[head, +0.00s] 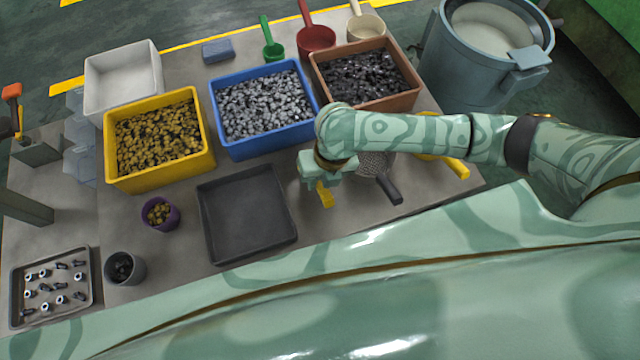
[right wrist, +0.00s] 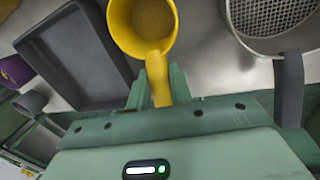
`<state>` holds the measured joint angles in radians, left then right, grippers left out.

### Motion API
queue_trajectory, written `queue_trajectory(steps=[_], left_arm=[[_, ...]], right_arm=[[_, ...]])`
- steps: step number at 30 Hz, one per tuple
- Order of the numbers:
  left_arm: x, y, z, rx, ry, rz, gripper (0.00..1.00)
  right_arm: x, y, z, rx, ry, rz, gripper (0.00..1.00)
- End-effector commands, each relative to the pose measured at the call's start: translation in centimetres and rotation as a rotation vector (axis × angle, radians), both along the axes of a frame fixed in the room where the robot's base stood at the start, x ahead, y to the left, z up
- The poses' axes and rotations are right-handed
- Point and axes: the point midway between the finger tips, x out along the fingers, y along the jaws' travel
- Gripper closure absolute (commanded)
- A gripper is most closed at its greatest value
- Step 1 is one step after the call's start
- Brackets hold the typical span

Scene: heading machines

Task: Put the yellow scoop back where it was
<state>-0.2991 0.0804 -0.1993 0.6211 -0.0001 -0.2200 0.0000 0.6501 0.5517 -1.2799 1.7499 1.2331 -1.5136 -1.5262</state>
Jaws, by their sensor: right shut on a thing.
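My right gripper (head: 322,184) is shut on the handle of the yellow scoop (head: 325,196). In the right wrist view the scoop (right wrist: 124,28) has its round bowl beyond the fingers, with the handle between the gripper's fingertips (right wrist: 157,82). In the head view my gripper hides most of the scoop. It is between the dark grey tray and the mesh sieve; I cannot tell whether it touches the table. The inside of the bowl looks brownish yellow, and I cannot tell whether it holds anything. My left gripper is not in view.
The dark tray (head: 247,215) is left of my gripper; the mesh sieve (head: 388,188) is right. Another yellow handled thing (head: 456,167) is partly behind my arm. Yellow (head: 194,165), blue (head: 268,146) and brown (head: 392,99) bins stand behind. Green, red and cream scoops lie at the back.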

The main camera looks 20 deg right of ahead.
Motion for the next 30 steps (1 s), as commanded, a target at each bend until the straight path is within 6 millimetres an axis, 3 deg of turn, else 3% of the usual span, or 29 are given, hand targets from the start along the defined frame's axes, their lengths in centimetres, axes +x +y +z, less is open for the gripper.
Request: queue_trajectory(steps=[4, 15, 16, 18, 26, 30], left_arm=[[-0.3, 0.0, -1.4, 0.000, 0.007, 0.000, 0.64], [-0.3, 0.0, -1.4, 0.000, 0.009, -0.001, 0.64], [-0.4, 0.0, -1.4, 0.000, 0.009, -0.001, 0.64], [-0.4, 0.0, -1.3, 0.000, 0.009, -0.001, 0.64], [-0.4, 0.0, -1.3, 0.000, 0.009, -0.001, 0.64], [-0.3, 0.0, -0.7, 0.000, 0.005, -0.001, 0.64]], right_arm=[[-0.1, 0.0, -2.9, 0.000, 0.003, -0.001, 1.00], [-0.1, 0.0, -3.3, -0.001, 0.000, -0.001, 1.00], [-0.1, 0.0, -3.3, -0.001, 0.000, -0.001, 0.73], [-0.1, 0.0, -3.2, -0.001, 0.000, 0.000, 0.57], [-0.1, 0.0, -3.2, -0.001, -0.001, 0.000, 0.57], [0.0, -0.1, -1.8, 0.000, -0.003, 0.000, 0.57]])
